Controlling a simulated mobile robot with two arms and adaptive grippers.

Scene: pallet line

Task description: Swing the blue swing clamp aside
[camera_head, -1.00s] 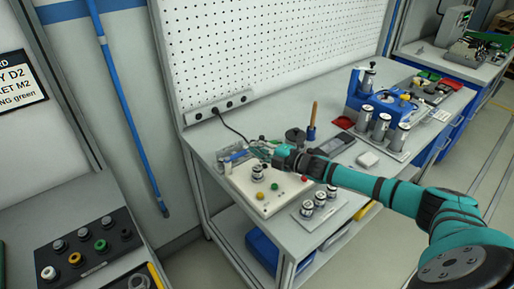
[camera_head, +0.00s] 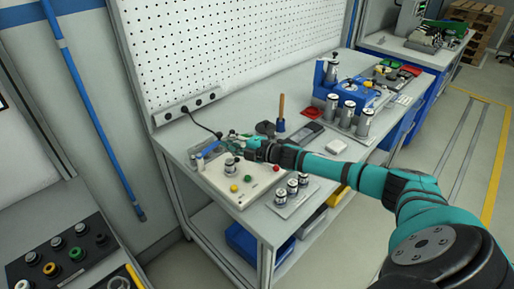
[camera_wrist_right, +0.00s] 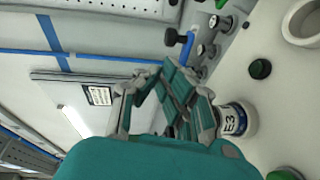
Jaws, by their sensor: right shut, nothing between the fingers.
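The blue swing clamp (camera_head: 208,149) appears as a small blue bar at the back left of the white fixture (camera_head: 225,189) on the workbench. In the right wrist view a blue piece (camera_wrist_right: 187,46), apparently the clamp's arm, lies just beyond the fingers. My right gripper (camera_head: 232,143) is over the back of the fixture, right of the blue bar. In the wrist view the right gripper (camera_wrist_right: 172,78) is shut and empty; whether it touches the clamp is unclear. A cylinder labelled E3 (camera_wrist_right: 233,120) stands close beside the fingers. My left gripper is out of view.
Several metal cylinders stand in a tray (camera_head: 284,208) right of the fixture. A wooden-handled tool (camera_head: 281,107) stands upright behind. A blue fixture (camera_head: 345,91) and more cylinders are farther right. A pegboard (camera_head: 220,45) bounds the bench's back.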

